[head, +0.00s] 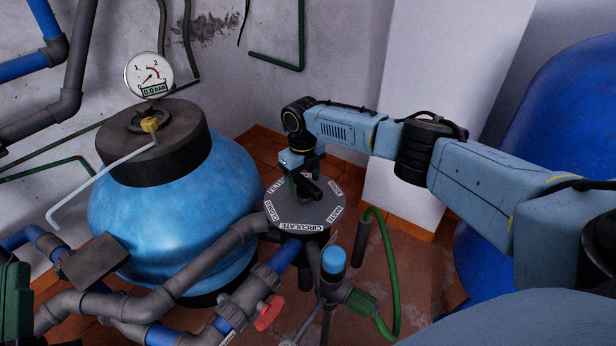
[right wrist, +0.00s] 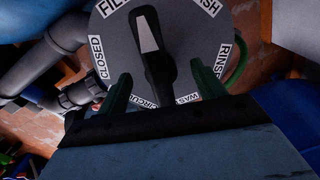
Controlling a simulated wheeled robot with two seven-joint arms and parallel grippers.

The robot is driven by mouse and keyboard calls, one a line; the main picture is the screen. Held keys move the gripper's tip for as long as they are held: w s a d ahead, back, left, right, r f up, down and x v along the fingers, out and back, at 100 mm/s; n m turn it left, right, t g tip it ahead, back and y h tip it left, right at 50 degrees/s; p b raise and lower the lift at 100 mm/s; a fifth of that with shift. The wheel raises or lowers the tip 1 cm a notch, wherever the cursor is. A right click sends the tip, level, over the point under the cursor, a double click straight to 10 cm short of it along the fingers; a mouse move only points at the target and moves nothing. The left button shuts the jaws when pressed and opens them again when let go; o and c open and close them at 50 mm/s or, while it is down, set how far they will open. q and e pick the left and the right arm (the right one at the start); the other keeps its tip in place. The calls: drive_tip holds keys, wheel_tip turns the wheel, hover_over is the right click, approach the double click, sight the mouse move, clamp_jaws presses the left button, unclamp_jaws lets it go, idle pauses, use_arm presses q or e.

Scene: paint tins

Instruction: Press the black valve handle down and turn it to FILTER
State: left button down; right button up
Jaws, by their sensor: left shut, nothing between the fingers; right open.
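The black valve handle (right wrist: 153,65) lies across the round grey valve head (right wrist: 195,45), with a pale stripe on its upper half. In the right wrist view its upper end lies between the "FIL…" label (right wrist: 113,6) and a label ending in "SH" (right wrist: 209,7). My right gripper (right wrist: 163,85) is open, with one dark green finger on each side of the handle's lower half and visible gaps to both. In the head view my right gripper (head: 303,187) points down over the valve head and partly hides the handle. My left gripper cannot be made out.
A blue filter tank (head: 170,225) with a pressure gauge (head: 149,74) stands left of the valve. Grey pipes (head: 215,247) and a red-handled valve (head: 268,314) lie in front. A green hose (head: 397,270) and a white pillar (head: 430,60) are to the right.

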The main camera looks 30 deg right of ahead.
wheel_tip(320, 180, up, 2)
drive_tip(key=shift+r+p, duration=0.2)
drive_tip(key=shift+p, duration=0.7)
drive_tip(key=shift+r+p, duration=0.6)
drive_tip(key=shift+r, duration=0.15)
drive_tip(key=shift+r+p, duration=0.4)
drive_tip(key=shift+r, duration=0.05)
use_arm(q)
drive_tip(key=s+a+f+g+y, duration=0.2)
drive_tip(key=f+g, duration=0.4)
drive_tip(key=f, duration=0.2)
drive_tip(key=s+a+f+g+y+p, duration=0.1)
drive_tip(key=s+a+f+g+y, duration=0.1)
drive_tip(key=f+g, duration=0.5)
drive_tip(key=shift+a+f+n+y, duration=0.2)
drive_tip(key=shift+f+n+y, duration=0.1)
drive_tip(key=shift+f, duration=0.85)
use_arm(e)
drive_tip(key=shift+r, duration=0.6)
use_arm(q)
drive_tip(key=shift+s, duration=0.1)
use_arm(e)
drive_tip(key=shift+s, duration=0.1)
